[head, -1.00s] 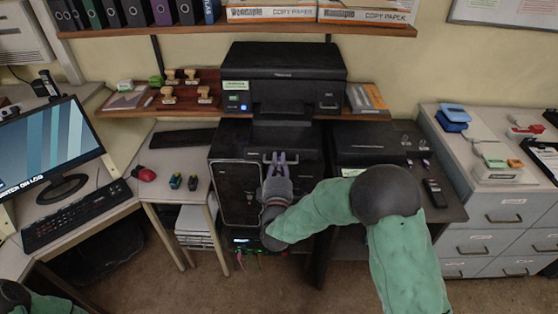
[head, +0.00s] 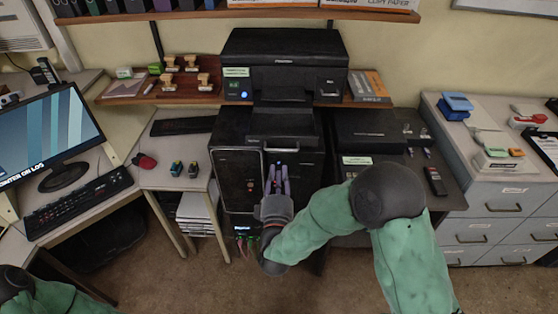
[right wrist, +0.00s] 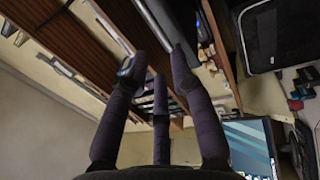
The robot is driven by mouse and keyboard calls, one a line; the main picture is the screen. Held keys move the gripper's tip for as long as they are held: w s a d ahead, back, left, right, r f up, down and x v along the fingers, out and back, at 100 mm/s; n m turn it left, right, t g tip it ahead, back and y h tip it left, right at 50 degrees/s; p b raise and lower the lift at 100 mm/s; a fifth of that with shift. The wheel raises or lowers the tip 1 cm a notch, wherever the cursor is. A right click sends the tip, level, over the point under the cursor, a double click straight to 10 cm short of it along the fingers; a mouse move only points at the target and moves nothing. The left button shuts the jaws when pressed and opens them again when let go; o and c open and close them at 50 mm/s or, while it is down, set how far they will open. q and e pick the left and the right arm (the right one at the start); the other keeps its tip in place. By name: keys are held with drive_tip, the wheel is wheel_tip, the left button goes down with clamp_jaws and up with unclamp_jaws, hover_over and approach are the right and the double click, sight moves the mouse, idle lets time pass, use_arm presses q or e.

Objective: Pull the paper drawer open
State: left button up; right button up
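A black drawer front (head: 296,160) with a pale bar handle (head: 279,142) sits below the black printer (head: 284,66). The drawer looks shut, though its edges are partly hidden by my right gripper. My right gripper (head: 277,173) is just in front of and below the handle, with its purple fingers apart and nothing visible between them. In the right wrist view, the dark fingers (right wrist: 160,75) also stand apart and empty, and the handle does not show. My left gripper is out of view; only a bit of my left arm shows at the bottom left.
A tower with a dark front panel (head: 238,180) stands left of the drawer. A desk with a monitor (head: 56,143) is at the left. Grey filing drawers (head: 490,203) stand at the right. A shelf with stamps (head: 189,80) runs above. The floor in front is clear.

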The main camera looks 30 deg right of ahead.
drive_tip(key=shift+v, duration=1.45)
drive_tip(key=w+a+f+m+g+y, duration=0.1)
drive_tip(key=a+f+m+g+y, duration=0.3)
drive_tip(key=f, duration=0.7)
drive_tip(key=w+a+f+m+g+y, duration=0.15)
drive_tip(key=a+f+y, duration=0.3)
drive_tip(key=f, duration=0.65)
drive_tip(key=s+a+f+m+g+y, duration=0.3)
drive_tip(key=s+a+f+m+g, duration=0.1)
drive_tip(key=s+f, duration=0.4)
drive_tip(key=s+a+f+m+g+y, duration=0.3)
drive_tip(key=s+f+g, duration=0.4)
drive_tip(key=s, duration=0.3)
drive_tip(key=shift+a+f+m, duration=0.6)
drive_tip(key=shift+f+m, duration=0.05)
drive_tip(key=shift+m, duration=0.1)
